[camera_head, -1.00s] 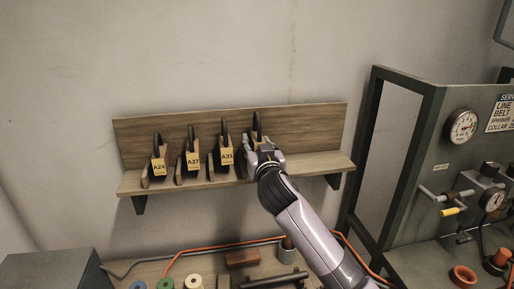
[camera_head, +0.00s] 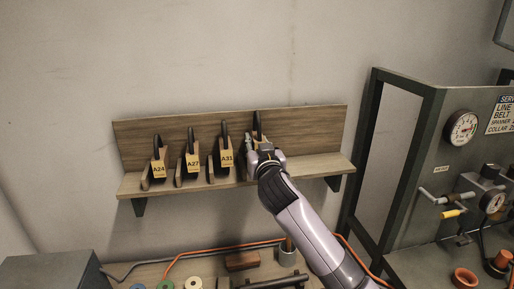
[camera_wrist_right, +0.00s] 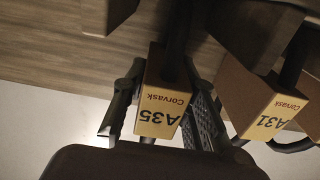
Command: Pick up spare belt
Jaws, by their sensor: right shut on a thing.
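Spare belts, black loops in yellow-labelled sleeves, stand in a row on a wooden wall shelf (camera_head: 200,180). From left they read A24 (camera_head: 158,168), A27 (camera_head: 192,160) and A31 (camera_head: 226,158). The rightmost belt (camera_head: 257,122) shows its black loop above my right gripper (camera_head: 264,152). In the right wrist view its sleeve reads A35 Corvask (camera_wrist_right: 163,108). There, my right gripper (camera_wrist_right: 163,112) has one finger on each side of that sleeve and is shut on it. The belt is still at the shelf. My left gripper is not in view.
The A31 sleeve (camera_wrist_right: 262,105) is close beside my right gripper in the wrist view. A bench with spools (camera_head: 193,284) and an orange cable (camera_head: 215,249) lies below. A dark machine frame (camera_head: 436,120) with a gauge stands at the right.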

